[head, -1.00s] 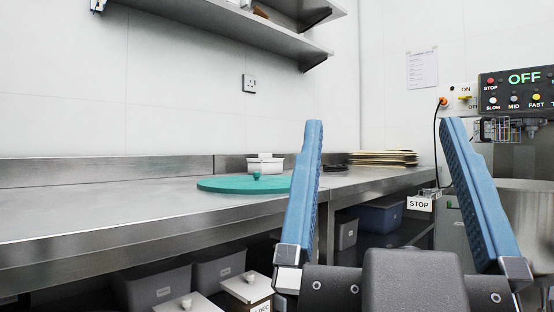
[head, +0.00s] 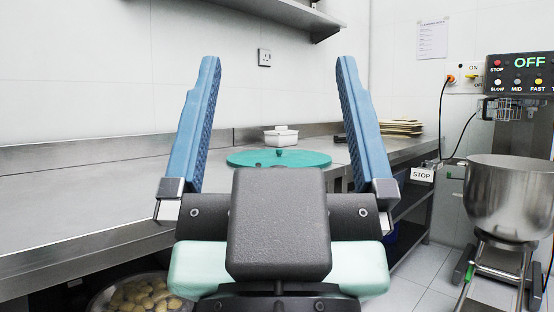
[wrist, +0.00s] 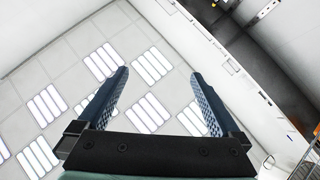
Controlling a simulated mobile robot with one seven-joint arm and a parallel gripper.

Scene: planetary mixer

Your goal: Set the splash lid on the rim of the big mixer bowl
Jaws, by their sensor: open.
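The splash lid is a flat teal disc (head: 300,160) with a small knob on top. It lies on the steel worktop, beyond my gripper in the head view, its near edge partly hidden by the gripper body. The big steel mixer bowl (head: 508,200) stands at the right on a low wheeled frame, and its top rim shows. My gripper (head: 272,65) is open and empty, its two blue fingers spread and pointing up. In the wrist view the open fingers (wrist: 160,75) show only ceiling and wall between them.
The mixer's control panel (head: 520,85) reads OFF. A white tub (head: 281,136) and a stack of flat sheets (head: 402,127) stand behind the lid. A wall shelf (head: 285,14) hangs above. A bowl of potato-like items (head: 138,296) sits low at the left. The near worktop (head: 70,195) is clear.

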